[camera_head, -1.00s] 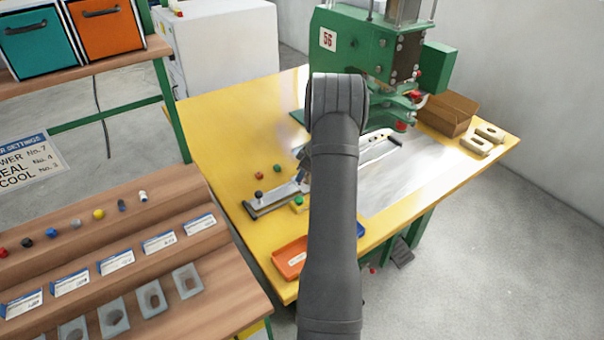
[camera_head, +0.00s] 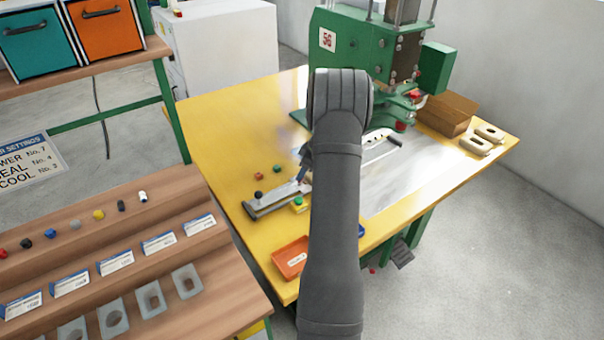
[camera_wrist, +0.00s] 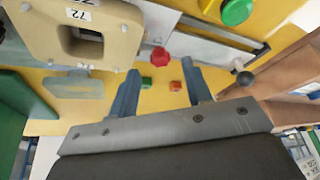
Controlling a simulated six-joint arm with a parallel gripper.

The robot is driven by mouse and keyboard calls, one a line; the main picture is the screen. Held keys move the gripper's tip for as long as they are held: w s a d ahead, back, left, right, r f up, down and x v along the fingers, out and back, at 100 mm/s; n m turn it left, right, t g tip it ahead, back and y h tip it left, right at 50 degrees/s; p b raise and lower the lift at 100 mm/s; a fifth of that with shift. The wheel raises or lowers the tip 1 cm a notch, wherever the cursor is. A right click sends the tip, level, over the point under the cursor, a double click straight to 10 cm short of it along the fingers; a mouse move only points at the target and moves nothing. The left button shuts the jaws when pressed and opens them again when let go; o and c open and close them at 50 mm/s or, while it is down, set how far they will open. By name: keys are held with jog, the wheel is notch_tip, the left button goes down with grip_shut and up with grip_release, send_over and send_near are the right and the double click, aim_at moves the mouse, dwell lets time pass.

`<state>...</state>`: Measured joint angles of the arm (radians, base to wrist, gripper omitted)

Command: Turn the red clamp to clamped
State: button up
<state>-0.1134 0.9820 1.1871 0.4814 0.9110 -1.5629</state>
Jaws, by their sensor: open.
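A red knob (camera_wrist: 160,55), which looks like the red clamp, sits by the edge of the metal slide tray (camera_wrist: 205,40) in the wrist view. My gripper (camera_wrist: 161,68) is open, its two blue-grey fingers apart and nothing between them. The knob shows just beyond the fingertips, roughly midway between them; I cannot tell the distance in depth. In the head view my arm hides the knob, and only a bit of my gripper (camera_head: 305,160) shows left of the arm, over the tray (camera_head: 272,202). Whether the clamp is turned to clamped cannot be read.
A small red block (camera_wrist: 175,85) and a green block (camera_wrist: 147,82) lie on the yellow table (camera_head: 225,130). A black knob (camera_wrist: 245,78) and a green button (camera_wrist: 237,12) are nearby. A beige part marked 72 (camera_wrist: 115,40) is close at left. The green press (camera_head: 345,45) stands behind.

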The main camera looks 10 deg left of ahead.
jog(key=v, duration=0.5)
jog(key=shift+s+d+r, duration=0.1)
jog(key=shift+r, duration=0.2)
jog(key=x, duration=0.8)
jog(key=shift+s+f, duration=0.1)
